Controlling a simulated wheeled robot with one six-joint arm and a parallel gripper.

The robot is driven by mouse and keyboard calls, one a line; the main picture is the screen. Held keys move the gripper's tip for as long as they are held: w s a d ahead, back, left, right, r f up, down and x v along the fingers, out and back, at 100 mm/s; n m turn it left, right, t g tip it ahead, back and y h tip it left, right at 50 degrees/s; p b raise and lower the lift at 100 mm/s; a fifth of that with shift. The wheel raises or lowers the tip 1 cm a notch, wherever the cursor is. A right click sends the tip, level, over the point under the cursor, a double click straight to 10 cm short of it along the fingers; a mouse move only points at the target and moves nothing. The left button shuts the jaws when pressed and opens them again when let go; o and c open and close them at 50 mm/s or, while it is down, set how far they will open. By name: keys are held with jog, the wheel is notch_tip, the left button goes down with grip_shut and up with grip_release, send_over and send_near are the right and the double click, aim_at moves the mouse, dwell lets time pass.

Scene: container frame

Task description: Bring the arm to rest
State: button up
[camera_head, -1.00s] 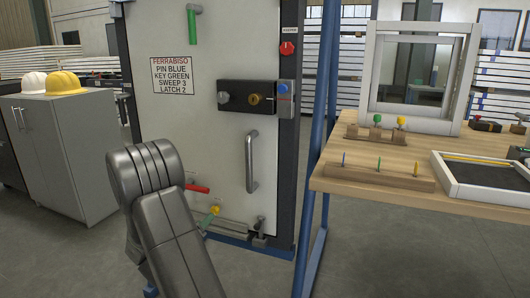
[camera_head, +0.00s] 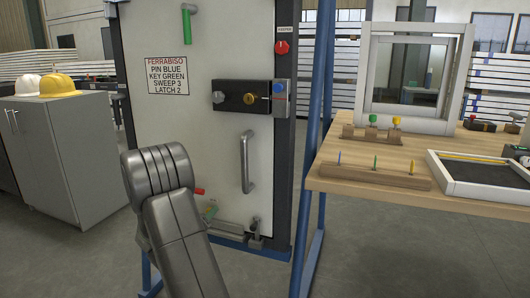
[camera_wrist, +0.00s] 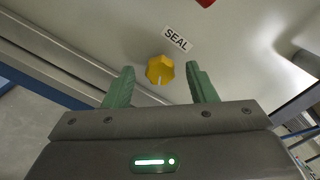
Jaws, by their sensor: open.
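My gripper (camera_wrist: 160,67) is open in the wrist view, with its two green fingers apart. A yellow knob (camera_wrist: 160,70) shows between the fingertips, near a label reading SEAL (camera_wrist: 177,39). I cannot tell whether a finger touches it. Nothing is seen held. In the head view my grey arm (camera_head: 172,220) reaches toward the lower part of the white door (camera_head: 180,130). It hides most of the gripper and part of a red handle (camera_head: 199,191).
The door has a vertical handle (camera_head: 248,162) and a black lock box (camera_head: 240,97). A blue frame post (camera_head: 314,130) stands between the door and a wooden table (camera_head: 335,178) with pegs and a tray. A grey cabinet (camera_head: 70,155) with two helmets is at left.

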jog(key=p+v, duration=0.3)
jog(key=v, duration=1.1)
jog(key=w+d+n+p, duration=0.1)
jog(key=w+d+n, duration=0.1)
jog(key=w+n, duration=0.4)
jog(key=w+d+n+p, duration=0.2)
jog(key=w+n, duration=0.5)
jog(key=n, duration=0.8)
jog(key=shift+w+d, duration=0.2)
jog(key=shift+d, duration=0.25)
